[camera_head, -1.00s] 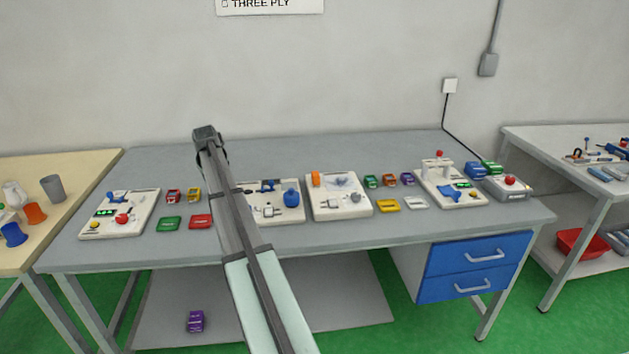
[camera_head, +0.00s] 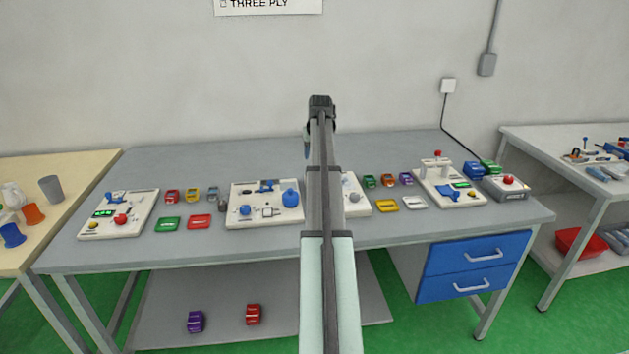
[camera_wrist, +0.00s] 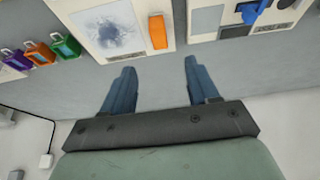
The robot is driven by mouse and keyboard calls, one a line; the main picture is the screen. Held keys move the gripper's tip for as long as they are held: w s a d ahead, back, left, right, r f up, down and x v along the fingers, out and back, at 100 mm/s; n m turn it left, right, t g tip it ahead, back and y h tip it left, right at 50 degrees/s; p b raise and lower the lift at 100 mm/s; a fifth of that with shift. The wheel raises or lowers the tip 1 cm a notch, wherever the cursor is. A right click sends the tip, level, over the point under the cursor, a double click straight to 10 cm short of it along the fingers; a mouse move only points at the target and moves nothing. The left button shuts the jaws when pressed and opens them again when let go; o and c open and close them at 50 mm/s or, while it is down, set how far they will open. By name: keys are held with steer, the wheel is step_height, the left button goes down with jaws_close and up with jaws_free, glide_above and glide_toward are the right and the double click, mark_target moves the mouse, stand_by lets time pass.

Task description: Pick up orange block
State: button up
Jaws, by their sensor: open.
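The orange block (camera_wrist: 158,32) is a small upright-looking bar at the edge of a white panel (camera_wrist: 112,45) in the wrist view. The panel also shows in the head view (camera_head: 358,207), partly covered by my arm, which hides the orange block there. My gripper (camera_wrist: 159,68) is open and empty, with two blue fingers apart. In the wrist view the block lies just beyond the fingertips, roughly in line with the gap, and does not touch them. In the head view my gripper (camera_head: 320,103) appears toward the back of the table.
A second white panel (camera_head: 240,218) with a blue knob (camera_head: 290,197) stands left of my arm. Small green, orange and purple pieces (camera_wrist: 40,52) lie beside the panel. A yellow piece (camera_head: 387,204) is in front. Grey table (camera_head: 180,255) is bare along its front edge.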

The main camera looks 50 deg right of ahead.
steer(key=x, duration=0.7)
steer(key=shift+f, duration=0.15)
steer(key=shift+x, duration=2.85)
steer(key=shift+s, duration=0.1)
steer(key=c, duration=1)
steer(key=shift+c, duration=0.2)
step_height(320, 180, up, 10)
steer(key=shift+f, duration=0.1)
